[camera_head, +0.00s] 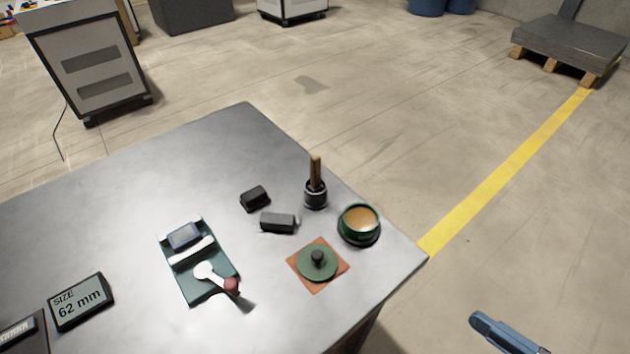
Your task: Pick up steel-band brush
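An upright tool with a wooden handle (316,170) stands near the table's right edge. Its lower part is dark with a pale, metal-looking band (316,187), and it looks like the steel-band brush. I cannot tell whether the dark base is part of it or a separate holder, and no bristles show. A blue bar at the lower right corner is probably part of my arm, out over the floor and well apart from the tool. No gripper fingertips show.
Two dark blocks (255,198) (278,222) lie left of the tool. A green bowl (347,230) with orange-brown contents and a green knobbed disc on an orange square (297,265) are close in front. A green tray (205,290) and a "62 mm" display (80,301) stand left.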

